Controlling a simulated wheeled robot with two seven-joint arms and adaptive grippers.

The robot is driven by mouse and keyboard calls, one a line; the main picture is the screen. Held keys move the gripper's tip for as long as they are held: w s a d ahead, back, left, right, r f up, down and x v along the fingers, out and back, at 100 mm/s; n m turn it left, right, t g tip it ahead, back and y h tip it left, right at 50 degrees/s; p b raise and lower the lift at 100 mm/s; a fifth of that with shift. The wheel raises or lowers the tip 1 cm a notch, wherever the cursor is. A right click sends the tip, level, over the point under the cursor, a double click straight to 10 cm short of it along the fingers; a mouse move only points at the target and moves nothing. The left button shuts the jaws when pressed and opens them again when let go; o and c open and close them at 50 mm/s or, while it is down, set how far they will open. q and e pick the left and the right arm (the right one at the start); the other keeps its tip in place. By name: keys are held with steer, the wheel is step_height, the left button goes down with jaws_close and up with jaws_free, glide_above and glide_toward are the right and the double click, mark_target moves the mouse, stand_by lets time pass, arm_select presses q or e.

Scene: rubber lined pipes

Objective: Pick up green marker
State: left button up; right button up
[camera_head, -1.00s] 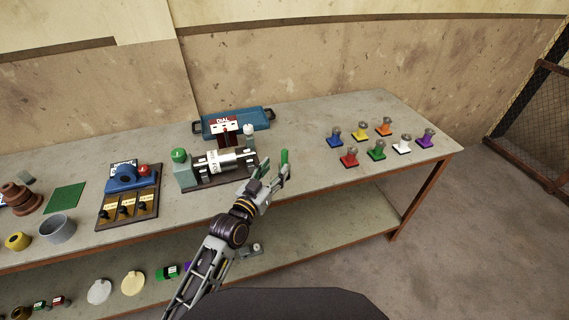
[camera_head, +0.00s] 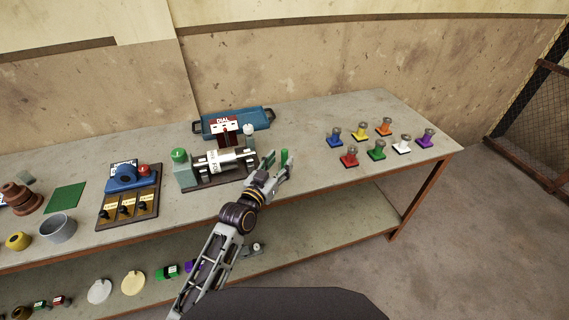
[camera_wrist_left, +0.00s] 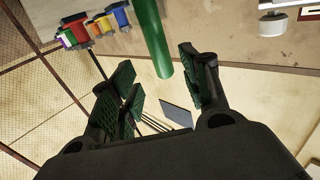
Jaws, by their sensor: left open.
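The green marker (camera_head: 284,155) stands upright near the table's middle, right of the metal cylinder fixture. In the left wrist view the green marker (camera_wrist_left: 150,32) is a green cylinder just ahead of the fingers, with its lower end near the gap between them. My left gripper (camera_head: 277,166) is open and empty beside the marker; its fingers partly hide the marker's lower part in the head view. The open fingers with green pads also show in the left wrist view (camera_wrist_left: 160,82). I cannot tell whether a finger touches the marker. My right gripper is not in view.
The fixture with the metal cylinder (camera_head: 222,160) stands close left of my gripper. Several coloured knobbed pieces stand to the right, including a red one (camera_head: 349,158). Bare tabletop (camera_head: 310,181) lies between.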

mark_target(283, 156)
arm_select(q)
steer(key=shift+a+x, duration=0.2)
steer(key=shift+x, duration=2.25)
steer(key=shift+r, duration=0.1)
jaws_close()
